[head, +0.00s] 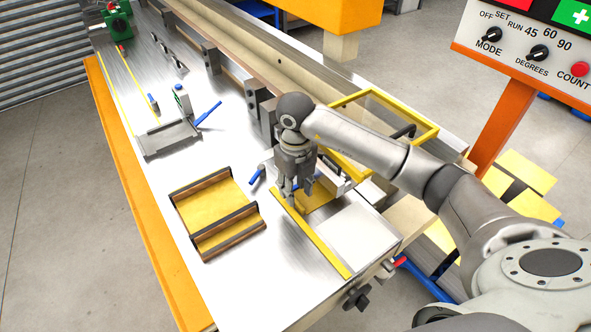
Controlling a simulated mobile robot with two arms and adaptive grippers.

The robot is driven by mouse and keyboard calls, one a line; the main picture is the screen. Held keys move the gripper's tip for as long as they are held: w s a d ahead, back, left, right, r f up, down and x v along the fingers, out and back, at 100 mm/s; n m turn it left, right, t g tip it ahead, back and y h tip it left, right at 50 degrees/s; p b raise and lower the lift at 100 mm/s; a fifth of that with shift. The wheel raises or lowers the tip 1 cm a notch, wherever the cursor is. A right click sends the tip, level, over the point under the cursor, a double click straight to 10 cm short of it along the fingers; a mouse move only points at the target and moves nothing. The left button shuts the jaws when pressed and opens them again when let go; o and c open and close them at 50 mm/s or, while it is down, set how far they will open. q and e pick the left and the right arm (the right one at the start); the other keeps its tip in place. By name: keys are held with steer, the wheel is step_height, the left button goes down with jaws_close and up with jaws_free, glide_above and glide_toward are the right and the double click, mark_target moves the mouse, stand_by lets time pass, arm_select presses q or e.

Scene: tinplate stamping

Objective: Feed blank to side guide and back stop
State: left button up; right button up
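A yellow blank (320,201) lies flat on the metal bed, partly hidden behind my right gripper. My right gripper (294,203) points down at the blank's near left side, fingertips close to the bed. Whether the fingers touch or hold the blank is too small to tell. A narrow yellow strip (325,254) runs along the bed from beneath the gripper towards the front edge. Grey metal blocks (342,176) stand behind the blank, beneath a yellow guard frame (421,137); my arm hides part of this area. I cannot tell which part is the side guide or back stop. My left gripper is out of view.
A holder with dark-edged wooden rails (208,182) and yellow sheet inside sits left of my gripper. A metal fixture with a blue handle (208,114) stands farther back. A control panel (530,50) is at upper right. The bed's front left is clear.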

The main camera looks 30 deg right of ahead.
steer(key=shift+f, duration=1.75)
jaws_close()
stand_by(0.4)
steer(key=shift+b, duration=0.35)
stand_by(0.7)
steer(key=shift+a, duration=0.3)
stand_by(0.5)
steer(key=shift+b, duration=0.3)
stand_by(0.6)
